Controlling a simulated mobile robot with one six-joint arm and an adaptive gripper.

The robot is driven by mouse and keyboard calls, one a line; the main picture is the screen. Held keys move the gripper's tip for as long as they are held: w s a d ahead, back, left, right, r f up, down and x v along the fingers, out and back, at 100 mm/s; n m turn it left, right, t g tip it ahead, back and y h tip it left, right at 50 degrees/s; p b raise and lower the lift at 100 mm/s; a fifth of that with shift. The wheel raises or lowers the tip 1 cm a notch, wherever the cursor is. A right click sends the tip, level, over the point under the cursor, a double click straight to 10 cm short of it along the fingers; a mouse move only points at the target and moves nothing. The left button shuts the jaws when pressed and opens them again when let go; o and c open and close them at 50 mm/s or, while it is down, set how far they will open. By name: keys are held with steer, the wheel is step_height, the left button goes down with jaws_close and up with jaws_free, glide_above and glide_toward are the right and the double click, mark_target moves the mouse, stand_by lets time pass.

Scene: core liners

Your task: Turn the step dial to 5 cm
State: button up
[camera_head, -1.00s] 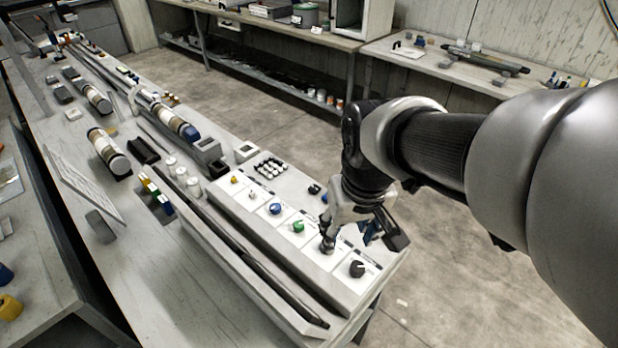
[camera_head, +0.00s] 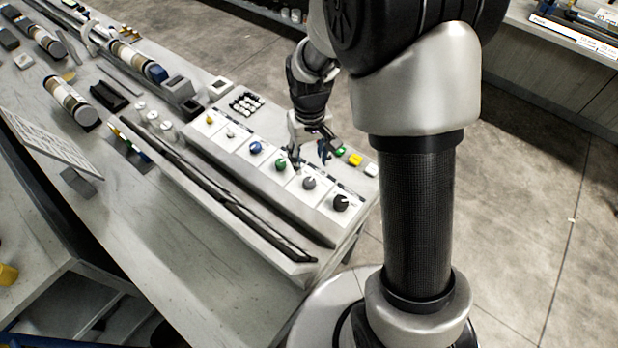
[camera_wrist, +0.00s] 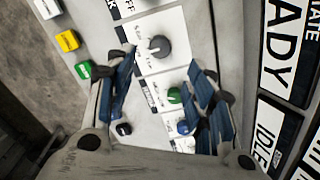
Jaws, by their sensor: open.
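A row of dials on white plates runs along the sloped panel (camera_head: 190,138). The grey dial (camera_head: 309,183) lies between the green dial (camera_head: 281,164) and the black dial (camera_head: 341,202). The plate lettering is too small to tell which is the step dial. In the wrist view, the grey dial (camera_wrist: 159,47) shows clear, with small marks around it. The green dial (camera_wrist: 174,95) is partly behind a finger. My gripper (camera_head: 311,153) is above the panel's far side, near the green and grey dials. In the wrist view my gripper (camera_wrist: 160,66) is open and empty, the grey dial uncovered ahead between the fingertips.
Blue (camera_head: 255,147), white (camera_head: 231,132) and yellow (camera_head: 209,119) dials continue leftward. Green (camera_head: 340,151), yellow (camera_head: 355,159) and white (camera_head: 371,169) buttons line the panel's far edge. A long dark bar (camera_head: 215,190) lies along its near side. Signs (camera_wrist: 290,55) stand right in the wrist view.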

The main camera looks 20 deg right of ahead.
mark_target(309, 181)
step_height(309, 181, down, 10)
steer(key=shift+r+b, duration=0.15)
steer(key=shift+b, duration=1.1)
steer(key=c, duration=1.1)
steer(key=shift+o, duration=0.2)
steer(key=shift+m, duration=0.4)
steer(key=m+p, duration=0.1)
steer(key=m, duration=0.2)
steer(key=shift+r+m, duration=0.1)
steer(key=shift+m, duration=0.2)
steer(key=shift+m+p, duration=0.35)
steer(key=shift+m, duration=1.85)
